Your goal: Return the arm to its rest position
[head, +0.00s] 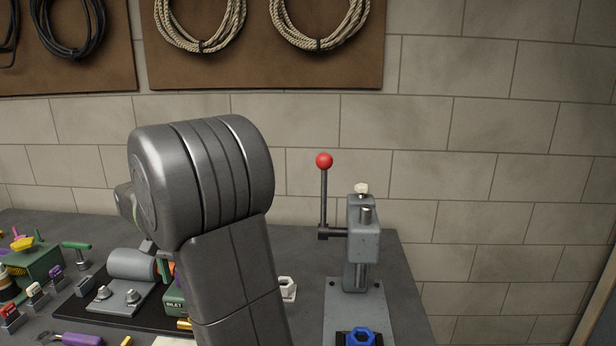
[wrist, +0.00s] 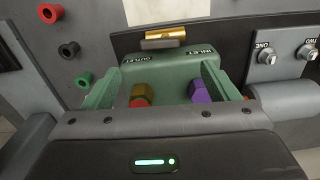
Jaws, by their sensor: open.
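My arm (head: 215,200) rises in the middle of the head view and hides part of the bench. My gripper is not visible there. In the wrist view my gripper (wrist: 158,88) is open, one finger at each side, with nothing seen between the fingertips in its grasp. Beyond it is a green block (wrist: 165,68) marked INLET and OUTLET, with a brown-and-red fitting (wrist: 141,95) and a purple fitting (wrist: 198,92). I cannot tell whether the fingers touch the block. The block also shows partly behind my arm in the head view (head: 174,303).
A lever press (head: 362,240) with a red ball handle (head: 324,161) stands right of my arm, a blue ring (head: 357,338) at its base. A grey cylinder unit (head: 131,265) and several small tools crowd the left. A block wall (head: 480,150) stands behind the bench.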

